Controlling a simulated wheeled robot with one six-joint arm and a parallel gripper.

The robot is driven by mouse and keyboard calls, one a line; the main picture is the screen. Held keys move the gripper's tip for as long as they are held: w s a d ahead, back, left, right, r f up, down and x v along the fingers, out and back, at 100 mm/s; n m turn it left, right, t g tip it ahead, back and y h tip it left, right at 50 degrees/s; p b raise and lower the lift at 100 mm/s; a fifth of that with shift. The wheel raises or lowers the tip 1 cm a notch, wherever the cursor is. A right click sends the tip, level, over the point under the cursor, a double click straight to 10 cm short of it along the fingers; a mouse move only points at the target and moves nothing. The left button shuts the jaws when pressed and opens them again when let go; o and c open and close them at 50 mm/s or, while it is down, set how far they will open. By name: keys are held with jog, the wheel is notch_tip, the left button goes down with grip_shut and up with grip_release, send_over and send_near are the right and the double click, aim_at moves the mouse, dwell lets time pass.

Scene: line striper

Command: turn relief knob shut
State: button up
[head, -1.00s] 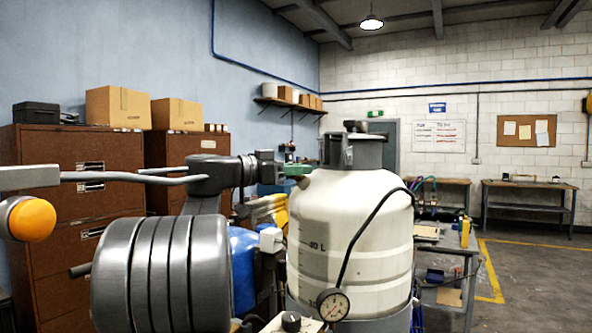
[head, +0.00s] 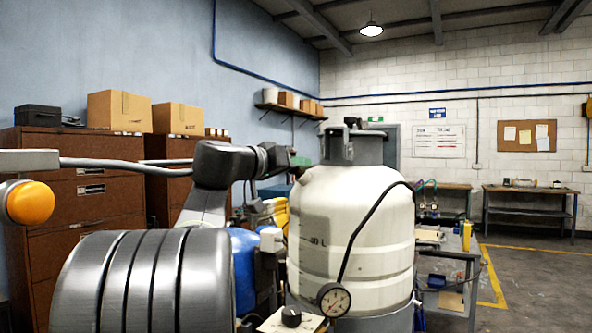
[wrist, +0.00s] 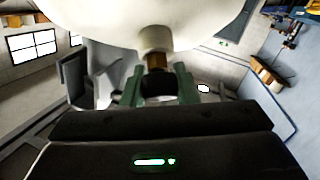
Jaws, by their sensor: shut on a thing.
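The white tank (head: 350,235) stands upright at the centre of the head view, with a grey collar on top. In the wrist view its pale underside-up shoulder (wrist: 155,15) fills the top. A short brass stem (wrist: 156,61) comes out of a pale boss on it and ends in the black relief knob (wrist: 157,86). My gripper (wrist: 159,88) has its green fingers on both sides of the knob and is shut on it. In the head view my gripper (head: 299,161) is at the tank's upper left shoulder, and the knob is hidden there.
A pressure gauge (head: 333,299) hangs on a black hose at the tank's front. A black dial (head: 291,316) sits on a small panel below. Yellow and blue items stand close left of the tank. A cart (head: 447,285) stands right; open floor lies beyond.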

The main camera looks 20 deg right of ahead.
jog(key=n+t+y+p, duration=0.1)
jog(key=n+y, duration=0.1)
jog(key=n, duration=0.1)
jog(key=shift+r+n+t+p, duration=0.2)
jog(key=shift+n+t+p, duration=0.1)
jog(key=shift+t+p, duration=0.1)
jog(key=n+y+p, duration=0.1)
jog(key=n+p, duration=0.1)
jog(key=n+t+y+p, duration=0.1)
jog(key=n+y+p, duration=0.1)
jog(key=p, duration=0.1)
jog(key=shift+w+a+r, duration=0.1)
jog(key=shift+w+a, duration=0.05)
jog(key=shift+w, duration=0.05)
jog(key=n+y+p, duration=0.1)
jog(key=n+p, duration=0.1)
jog(key=p, duration=0.1)
jog(key=shift+a+n+y, duration=0.1)
jog(key=shift+n+y, duration=0.2)
jog(key=shift+n, duration=0.1)
jog(key=shift+f+n+y+p, duration=0.5)
jog(key=shift+n+y+p, duration=0.2)
jog(key=shift+n+p, duration=0.5)
jog(key=shift+a+f, duration=0.1)
jog(key=o, duration=1)
jog(key=shift+w, duration=0.1)
